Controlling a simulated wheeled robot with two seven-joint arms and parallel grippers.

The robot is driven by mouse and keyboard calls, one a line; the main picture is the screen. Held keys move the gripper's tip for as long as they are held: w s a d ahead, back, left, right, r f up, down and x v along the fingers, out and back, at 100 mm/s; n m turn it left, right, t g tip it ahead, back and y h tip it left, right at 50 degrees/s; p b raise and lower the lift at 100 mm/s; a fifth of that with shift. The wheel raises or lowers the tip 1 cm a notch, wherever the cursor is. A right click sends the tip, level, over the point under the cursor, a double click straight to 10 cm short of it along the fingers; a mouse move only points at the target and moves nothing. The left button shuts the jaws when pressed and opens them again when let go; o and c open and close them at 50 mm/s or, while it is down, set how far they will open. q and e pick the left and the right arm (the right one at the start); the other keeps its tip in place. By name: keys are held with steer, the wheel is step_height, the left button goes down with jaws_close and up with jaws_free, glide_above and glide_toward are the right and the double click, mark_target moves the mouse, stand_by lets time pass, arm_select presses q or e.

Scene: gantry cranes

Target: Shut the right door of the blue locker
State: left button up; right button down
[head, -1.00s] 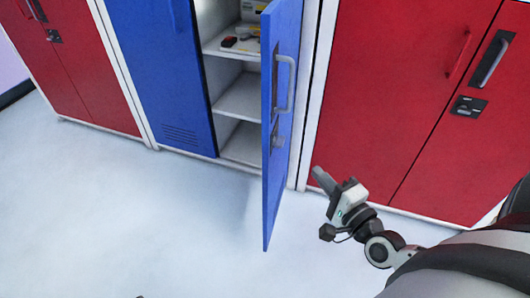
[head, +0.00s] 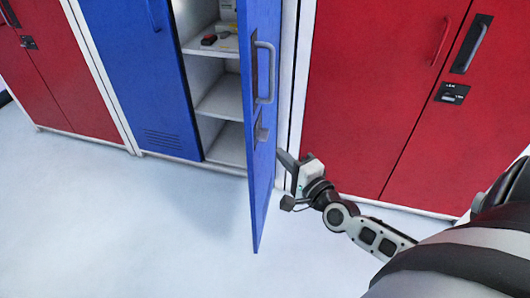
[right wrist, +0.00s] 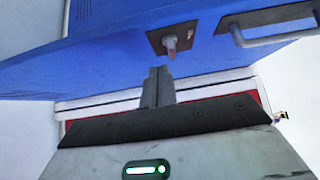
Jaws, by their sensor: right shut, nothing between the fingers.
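The blue locker's right door (head: 260,190) stands wide open, seen nearly edge-on in the head view, with its grey handle (head: 264,72) and latch (head: 261,130) on the face turned right. The left blue door (head: 140,75) is shut. My right gripper (head: 281,158) is just right of the open door, low and near the latch. In the right wrist view the closed fingers (right wrist: 157,85) point at the blue door (right wrist: 110,45), just below the latch (right wrist: 171,42). I cannot tell whether they touch it. My left gripper is not in view.
Open shelves (head: 222,100) show inside the blue locker, with small items (head: 215,39) on an upper one. Red lockers stand to the right (head: 370,100) and left (head: 60,90), doors shut. The pale floor (head: 120,220) in front is clear.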

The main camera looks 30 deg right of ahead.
mark_target(256, 143)
steer(key=shift+w+a+p, duration=0.1)
steer(key=shift+w+a, duration=0.4)
steer(key=shift+w, duration=0.25)
steer(key=shift+w+a+p, duration=0.1)
steer(key=shift+w+a, duration=0.35)
steer(key=shift+w, duration=0.25)
steer(key=shift+w+a+p, duration=0.1)
steer(key=shift+w+a, duration=0.4)
steer(key=shift+w, duration=0.25)
